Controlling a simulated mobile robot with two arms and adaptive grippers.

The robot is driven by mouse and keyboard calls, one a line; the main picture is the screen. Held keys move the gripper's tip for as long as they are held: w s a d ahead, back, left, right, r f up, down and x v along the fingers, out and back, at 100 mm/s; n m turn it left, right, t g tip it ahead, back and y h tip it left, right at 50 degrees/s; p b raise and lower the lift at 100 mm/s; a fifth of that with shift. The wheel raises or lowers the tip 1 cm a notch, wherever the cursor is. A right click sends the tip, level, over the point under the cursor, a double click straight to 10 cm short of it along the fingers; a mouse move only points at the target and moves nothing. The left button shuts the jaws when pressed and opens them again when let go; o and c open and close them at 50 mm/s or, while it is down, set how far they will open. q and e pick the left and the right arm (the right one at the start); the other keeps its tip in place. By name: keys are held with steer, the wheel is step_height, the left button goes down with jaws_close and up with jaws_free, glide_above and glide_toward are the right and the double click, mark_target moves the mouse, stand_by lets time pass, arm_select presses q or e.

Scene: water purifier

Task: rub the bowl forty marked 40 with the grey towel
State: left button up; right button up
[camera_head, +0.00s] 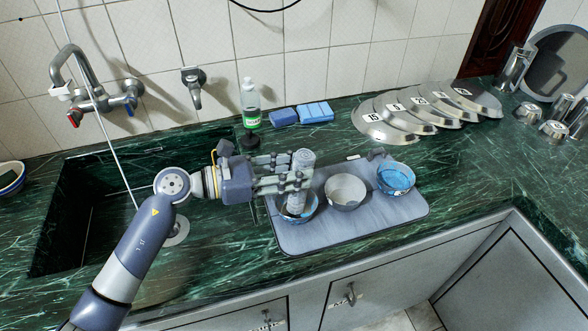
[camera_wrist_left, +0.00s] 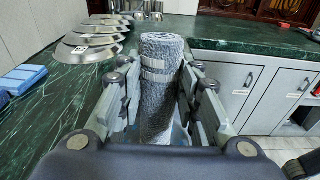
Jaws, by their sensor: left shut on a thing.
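My left gripper (camera_head: 304,181) is shut on the grey towel (camera_head: 303,158), which is rolled into an upright cylinder. In the left wrist view the towel (camera_wrist_left: 158,88) stands between the two fingers. The towel's lower end is at a blue bowl (camera_head: 309,211) at the left of the grey mat; I cannot tell whether it touches the inside. A pale grey bowl (camera_head: 346,192) stands in the middle and another blue bowl (camera_head: 396,178) at the right. I cannot read the number 40 on any bowl. My right gripper is not in view.
The bowls stand on a grey mat (camera_head: 395,217) on the green counter. The sink (camera_head: 90,215) lies left. A green-labelled bottle (camera_head: 250,104) and blue sponges (camera_head: 315,112) stand behind. Numbered metal lids (camera_head: 380,128) lie at the back right. The counter's front edge is close.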

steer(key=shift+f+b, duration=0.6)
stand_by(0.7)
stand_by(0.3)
